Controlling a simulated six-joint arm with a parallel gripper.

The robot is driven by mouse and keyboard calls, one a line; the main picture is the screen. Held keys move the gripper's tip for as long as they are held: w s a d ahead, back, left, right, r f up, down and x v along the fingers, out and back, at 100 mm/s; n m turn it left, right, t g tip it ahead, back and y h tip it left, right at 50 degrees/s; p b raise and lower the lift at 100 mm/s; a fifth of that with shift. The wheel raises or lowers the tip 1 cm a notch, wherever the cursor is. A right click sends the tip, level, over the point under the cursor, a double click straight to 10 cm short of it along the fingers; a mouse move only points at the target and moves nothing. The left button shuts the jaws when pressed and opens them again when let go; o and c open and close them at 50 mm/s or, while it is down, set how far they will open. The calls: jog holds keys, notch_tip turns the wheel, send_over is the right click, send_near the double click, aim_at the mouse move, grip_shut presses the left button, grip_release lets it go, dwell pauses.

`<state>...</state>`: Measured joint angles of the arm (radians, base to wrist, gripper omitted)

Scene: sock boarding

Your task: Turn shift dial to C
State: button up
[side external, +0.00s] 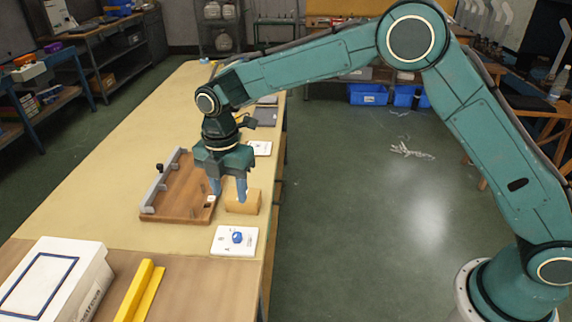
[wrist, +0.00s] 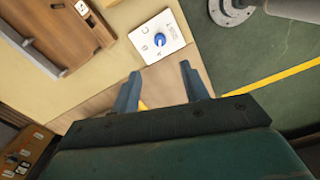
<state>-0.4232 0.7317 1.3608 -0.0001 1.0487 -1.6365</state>
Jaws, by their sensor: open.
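The shift dial is a blue knob (side external: 237,237) on a white square plate (side external: 221,247) near the table's right edge. In the wrist view the knob (wrist: 160,39) and its plate (wrist: 174,28) lie just beyond the fingertips. Small letters are printed around the knob; they and its pointing direction are too small to read surely. My gripper (side external: 228,193) points down with its fingers apart and empty, above and behind the dial in the side view, apart from it. The fingers also show in the wrist view (wrist: 159,71).
A wooden board with a grey rail (side external: 178,203) and a tan block (side external: 246,204) stand close to my fingers. Another white plate (side external: 260,148) lies farther back. A white box (side external: 58,275) and a yellow bar (side external: 137,288) are in front. Table left of the dial is clear.

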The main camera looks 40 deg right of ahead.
aim_at(236, 235)
notch_tip(236, 235, down, 14)
jog(key=shift+r, duration=0.2)
dwell(0.5)
grip_shut()
